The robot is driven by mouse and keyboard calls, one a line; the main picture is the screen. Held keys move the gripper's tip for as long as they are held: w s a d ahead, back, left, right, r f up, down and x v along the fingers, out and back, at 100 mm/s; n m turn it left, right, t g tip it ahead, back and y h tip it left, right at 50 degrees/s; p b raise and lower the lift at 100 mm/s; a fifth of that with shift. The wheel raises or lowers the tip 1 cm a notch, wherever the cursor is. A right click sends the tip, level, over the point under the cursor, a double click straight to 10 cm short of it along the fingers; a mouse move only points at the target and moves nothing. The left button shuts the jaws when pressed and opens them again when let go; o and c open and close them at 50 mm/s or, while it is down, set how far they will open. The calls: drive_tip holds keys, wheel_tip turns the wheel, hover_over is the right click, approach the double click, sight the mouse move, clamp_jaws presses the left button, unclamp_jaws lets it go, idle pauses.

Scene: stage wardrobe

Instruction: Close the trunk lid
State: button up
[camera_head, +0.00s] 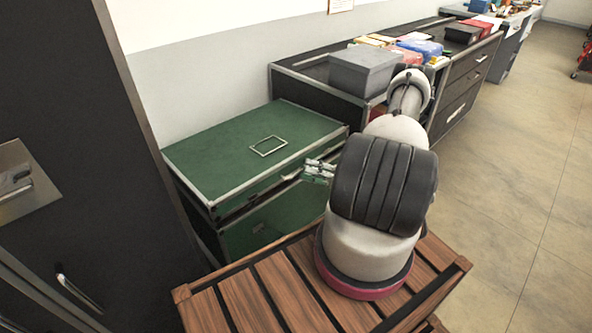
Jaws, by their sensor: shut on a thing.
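The green trunk (262,228) with silver metal edging stands left of centre, against the wall. Its flat green trunk lid (225,146) lies almost level over the body, and a dark line shows beneath its front edge. A silver rectangular frame (268,146) is on the lid's top. My gripper (309,171) is at the right part of the lid's front edge, with its fingers shut at the lid. The exact part between the fingers is too small to make out. My arm hides the trunk's right front.
A dark cabinet (85,130) stands close on the left. A long dark counter runs back along the wall, with a grey box (363,70), a blue box (420,47) and a black box (462,33) on it. The floor (510,190) on the right is clear.

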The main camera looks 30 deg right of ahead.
drive_tip(key=v, duration=0.7)
drive_tip(key=shift+s, duration=0.5)
